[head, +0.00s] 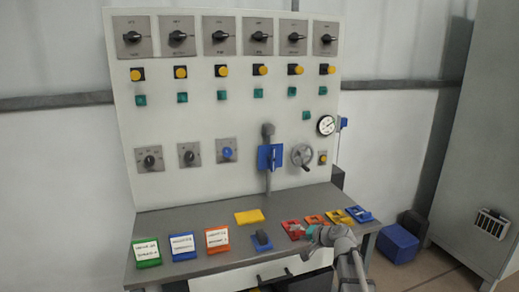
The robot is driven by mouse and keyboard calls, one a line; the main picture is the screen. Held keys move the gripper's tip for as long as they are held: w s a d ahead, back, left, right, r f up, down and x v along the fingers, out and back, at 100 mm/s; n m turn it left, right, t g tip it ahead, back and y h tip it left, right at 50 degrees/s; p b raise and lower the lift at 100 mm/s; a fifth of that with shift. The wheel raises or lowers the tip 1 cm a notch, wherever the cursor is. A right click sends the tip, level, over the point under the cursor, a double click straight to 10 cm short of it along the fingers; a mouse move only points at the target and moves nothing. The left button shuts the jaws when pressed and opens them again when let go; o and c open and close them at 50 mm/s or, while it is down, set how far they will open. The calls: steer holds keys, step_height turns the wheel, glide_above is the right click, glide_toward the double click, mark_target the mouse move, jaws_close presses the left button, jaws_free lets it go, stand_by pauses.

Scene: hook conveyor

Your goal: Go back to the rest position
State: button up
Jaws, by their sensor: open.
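My gripper (308,236) is at the lower right of the head view, over the front edge of the grey table (212,207). Its fingers are small in view and point left. I see nothing held between them. My arm comes up from the lower right behind it. A red holder (291,227) lies just behind the gripper, with an orange one (314,219), a yellow one (337,215) and a blue one (359,214) to its right. I cannot tell whether the gripper touches the table.
Green (146,252), blue (183,245) and orange (217,239) labelled holders stand at the table's left. A yellow block (249,216) and a dark piece on a blue base (263,241) lie mid-table. The switch panel (220,120) rises behind. A blue bin (399,243) and grey cabinet (485,150) are right.

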steer(key=s+d+f+n+g+h, duration=0.1)
steer(key=s+f+n+g+h, duration=0.3)
steer(key=s, duration=0.8)
steer(key=s+d+f+n+g+h, duration=0.1)
steer(key=s+f+g+h, duration=0.45)
steer(key=s, duration=0.75)
step_height(320, 180, up, 15)
steer(key=y+p, duration=0.1)
steer(key=p, duration=1.4)
steer(key=shift+d+f+p, duration=0.2)
steer(key=shift+p, duration=0.1)
steer(key=shift+c, duration=0.5)
steer(key=shift+d, duration=0.1)
